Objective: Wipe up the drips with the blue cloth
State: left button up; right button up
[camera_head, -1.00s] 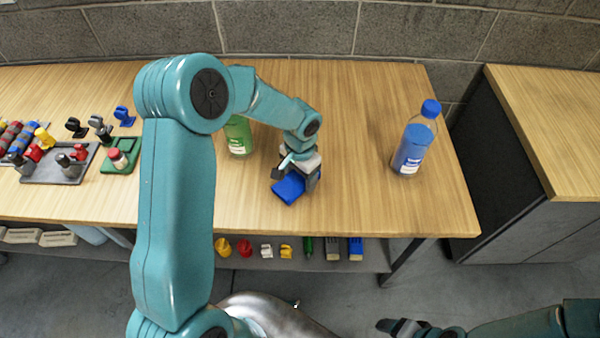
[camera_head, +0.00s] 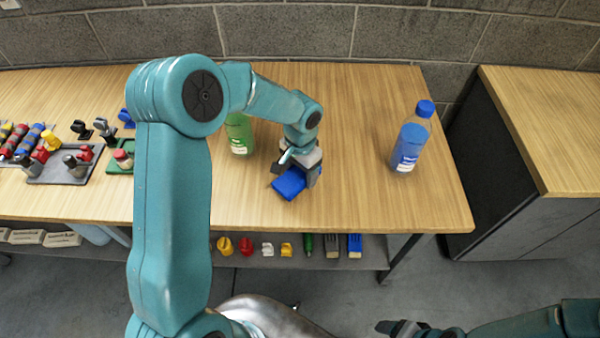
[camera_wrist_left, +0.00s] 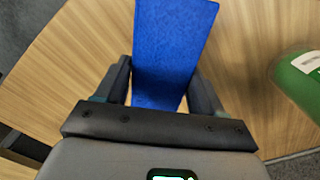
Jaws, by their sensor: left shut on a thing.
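The blue cloth (camera_head: 289,184) is in my left gripper (camera_head: 298,176), low over the wooden table (camera_head: 350,205) near its front. In the left wrist view the cloth (camera_wrist_left: 172,45) is a flat blue piece between the two dark fingers of my left gripper (camera_wrist_left: 165,92), which is shut on it. I cannot tell whether the cloth touches the table. No drips can be made out on the bare wood. My right gripper (camera_head: 398,327) is at the bottom edge of the head view, away from the table; its jaws are too small and dark to read.
A blue bottle (camera_head: 410,140) stands right of the cloth. A green bottle (camera_head: 239,135) stands behind left, partly hidden by my arm. A grey tray (camera_head: 50,177) with coloured parts is at the left. A lower shelf (camera_head: 375,255) holds small items.

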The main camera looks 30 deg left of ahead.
pick_arm(q)
jog(key=shift+s+r+p, duration=0.15)
jog(key=shift+r+p, duration=0.85)
jog(key=shift+r, duration=1)
